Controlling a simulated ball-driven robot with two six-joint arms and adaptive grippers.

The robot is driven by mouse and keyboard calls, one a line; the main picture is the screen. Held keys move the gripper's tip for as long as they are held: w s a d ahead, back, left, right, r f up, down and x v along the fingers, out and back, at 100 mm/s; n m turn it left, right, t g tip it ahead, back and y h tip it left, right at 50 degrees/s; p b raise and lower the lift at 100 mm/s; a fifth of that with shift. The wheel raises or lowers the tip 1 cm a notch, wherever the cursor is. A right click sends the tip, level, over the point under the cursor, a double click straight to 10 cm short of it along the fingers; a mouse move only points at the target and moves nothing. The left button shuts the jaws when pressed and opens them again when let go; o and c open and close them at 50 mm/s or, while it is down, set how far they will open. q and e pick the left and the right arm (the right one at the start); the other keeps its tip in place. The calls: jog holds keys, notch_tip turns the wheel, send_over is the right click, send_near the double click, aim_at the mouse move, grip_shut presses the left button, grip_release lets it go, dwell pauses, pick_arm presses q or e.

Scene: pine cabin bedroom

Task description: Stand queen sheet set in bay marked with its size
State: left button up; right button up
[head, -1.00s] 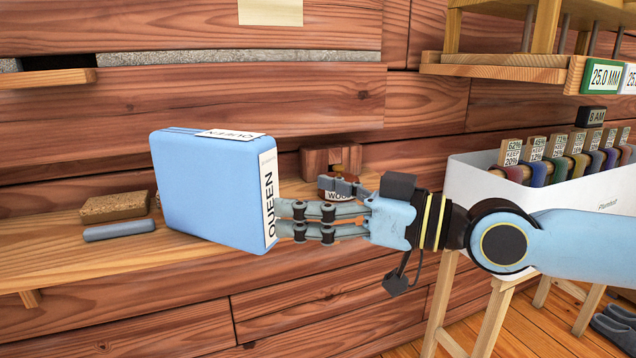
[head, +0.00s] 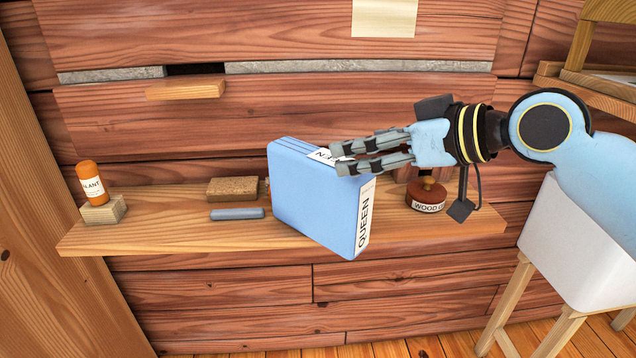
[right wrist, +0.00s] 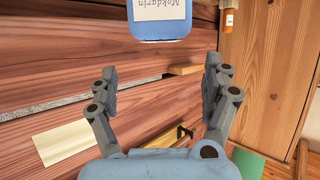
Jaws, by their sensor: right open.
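The queen sheet set (head: 312,200) is a light blue, book-like pack standing upright on the wooden wall shelf (head: 160,235). A white QUEEN label runs down its right edge, and a second label on top is partly covered. My right gripper (head: 338,159) is open in front of the pack's upper right corner, fingers pointing left. In the right wrist view the pack (right wrist: 160,32) lies just beyond the open fingertips (right wrist: 162,72), not between them; its face carries an upside-down label. My left gripper is not in view. No bay with a size mark shows.
A white bin (head: 575,240) stands at right. A small wooden ledge (head: 185,90) sits above.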

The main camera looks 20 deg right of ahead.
aim_at(322, 155)
jog(key=x, duration=0.6)
jog(key=b+x, duration=0.1)
jog(key=x, duration=0.2)
jog(key=shift+a+f, duration=0.15)
jog(key=shift+f, duration=0.2)
grip_shut()
